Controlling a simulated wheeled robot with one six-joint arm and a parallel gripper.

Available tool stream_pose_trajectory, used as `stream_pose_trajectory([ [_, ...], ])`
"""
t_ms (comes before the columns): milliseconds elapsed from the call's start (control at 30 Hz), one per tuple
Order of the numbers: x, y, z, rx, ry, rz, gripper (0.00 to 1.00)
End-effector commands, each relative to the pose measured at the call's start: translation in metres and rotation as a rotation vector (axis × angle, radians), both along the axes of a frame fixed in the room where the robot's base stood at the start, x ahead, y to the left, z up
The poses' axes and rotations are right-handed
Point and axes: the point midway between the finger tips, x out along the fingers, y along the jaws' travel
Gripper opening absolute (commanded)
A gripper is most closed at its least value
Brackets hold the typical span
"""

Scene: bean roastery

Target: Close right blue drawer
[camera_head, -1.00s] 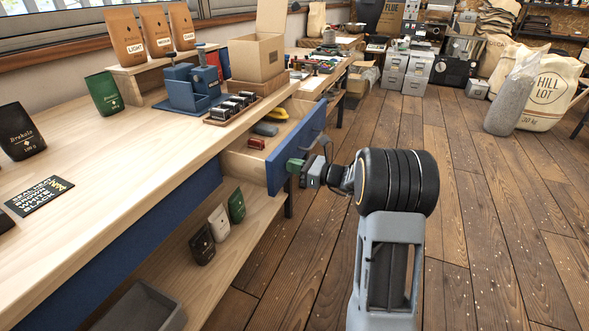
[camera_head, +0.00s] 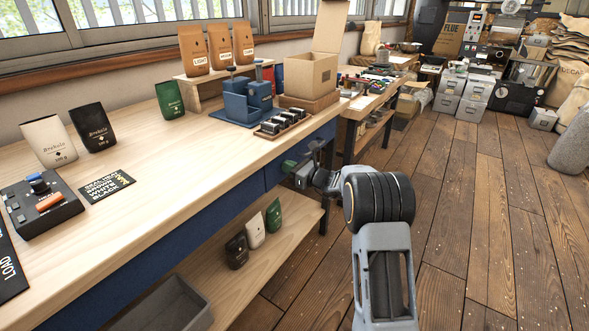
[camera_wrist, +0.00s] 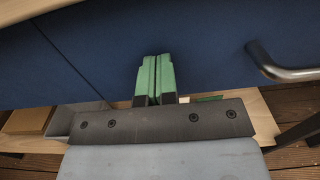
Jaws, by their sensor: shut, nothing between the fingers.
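The right blue drawer (camera_head: 312,155) sits under the right end of the wooden workbench, and its front looks flush with the blue panel to its left. No drawer interior shows in the head view. In the wrist view the drawer front (camera_wrist: 215,50) fills the upper part, with its metal bar handle (camera_wrist: 280,68) at the right. My gripper (camera_head: 289,166) is at the drawer front, left of the handle. Its green fingers (camera_wrist: 157,62) are shut together, empty, with the tips at or very near the blue face; I cannot tell whether they touch.
The bench top (camera_head: 205,155) holds bags, a blue device (camera_head: 245,100), a tray of small black items (camera_head: 282,123) and a cardboard box (camera_head: 312,72). A lower shelf (camera_head: 270,262) with small bags lies below the drawer.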

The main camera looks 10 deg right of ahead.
Motion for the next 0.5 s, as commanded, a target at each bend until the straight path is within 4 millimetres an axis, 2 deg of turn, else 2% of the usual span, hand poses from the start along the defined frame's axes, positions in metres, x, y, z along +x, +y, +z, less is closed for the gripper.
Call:
stream_pose_trajectory([
  [500,0.0026,0.0098,0.0042,0.003,-0.007,0.008,0.00],
])
